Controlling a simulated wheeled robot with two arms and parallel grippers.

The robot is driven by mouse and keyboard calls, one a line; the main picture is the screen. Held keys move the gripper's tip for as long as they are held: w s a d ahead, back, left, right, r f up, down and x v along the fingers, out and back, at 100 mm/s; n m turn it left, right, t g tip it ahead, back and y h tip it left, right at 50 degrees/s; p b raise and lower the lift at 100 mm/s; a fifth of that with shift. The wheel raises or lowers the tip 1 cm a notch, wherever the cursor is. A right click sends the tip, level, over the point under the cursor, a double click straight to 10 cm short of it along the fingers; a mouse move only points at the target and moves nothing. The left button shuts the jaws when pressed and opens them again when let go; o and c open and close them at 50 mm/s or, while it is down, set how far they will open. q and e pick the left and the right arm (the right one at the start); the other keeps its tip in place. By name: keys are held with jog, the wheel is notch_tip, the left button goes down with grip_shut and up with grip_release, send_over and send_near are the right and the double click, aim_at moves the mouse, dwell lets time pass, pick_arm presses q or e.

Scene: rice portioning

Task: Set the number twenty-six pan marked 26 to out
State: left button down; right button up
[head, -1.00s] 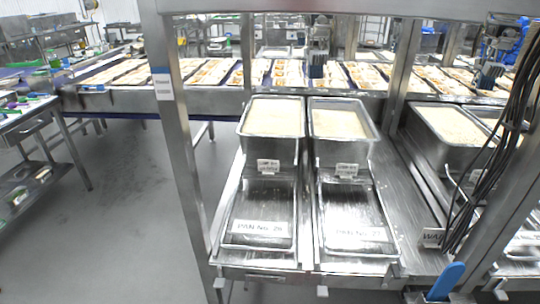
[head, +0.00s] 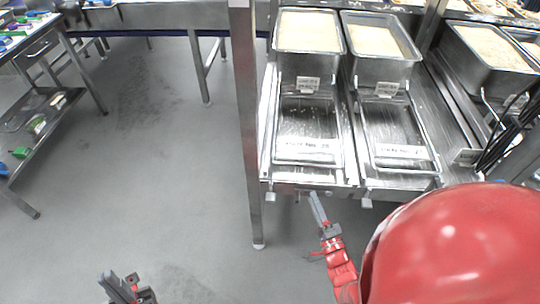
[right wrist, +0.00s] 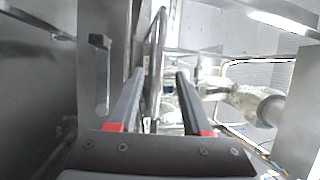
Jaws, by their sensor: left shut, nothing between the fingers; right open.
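The number 26 pan (head: 308,119) is a shallow steel tray on the left of two side-by-side runners, with a white label (head: 308,150) at its front. The label is blurred now but reads 26 in the earlier view. My right gripper (head: 317,208) is just below the runner's front edge, in front of this pan. In the right wrist view its fingers (right wrist: 160,85) are apart, with a bent metal bar (right wrist: 157,52) showing between them; I cannot tell whether they touch it. My left gripper (head: 124,288) is shut and empty, low at the left over the floor.
The number 27 pan (head: 392,128) lies to the right. Rice-filled steel bins (head: 309,32) stand behind both pans. Small metal tabs (head: 270,196) hang below the front edge. A steel post (head: 246,130) stands left of the pans. The floor left of it is clear up to a side table (head: 40,50).

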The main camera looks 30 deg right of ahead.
jog(key=p+x, duration=0.2)
jog(key=x, duration=1.5)
jog(key=shift+w+r, duration=0.1)
jog(key=shift+c, duration=0.2)
jog(key=c, duration=0.7)
grip_shut()
